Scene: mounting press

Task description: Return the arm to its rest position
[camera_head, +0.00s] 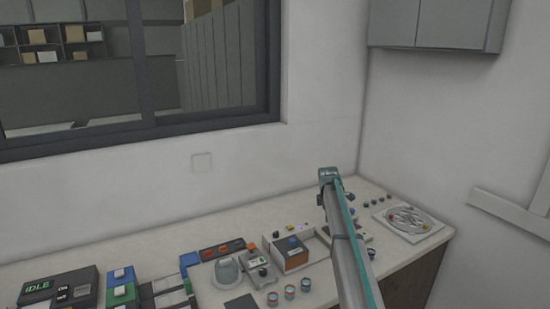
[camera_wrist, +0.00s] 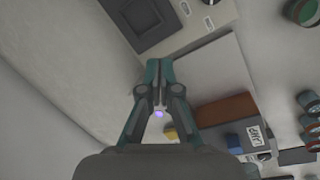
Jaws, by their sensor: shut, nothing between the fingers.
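My gripper (camera_wrist: 158,64) shows in the wrist view with its two teal fingers together and nothing between them. It is above the counter and the devices on it, apart from them as far as I can tell. In the head view my grey and teal arm rises from the bottom edge over the right part of the counter.
The counter (camera_head: 130,243) holds an orange-fronted box (camera_head: 291,255), a clear dome (camera_head: 228,272), several small jars, an IDLE display unit (camera_head: 40,290) and a round tray (camera_head: 408,220). A wall cabinet (camera_head: 440,25) hangs upper right. The air above the counter's left part is clear.

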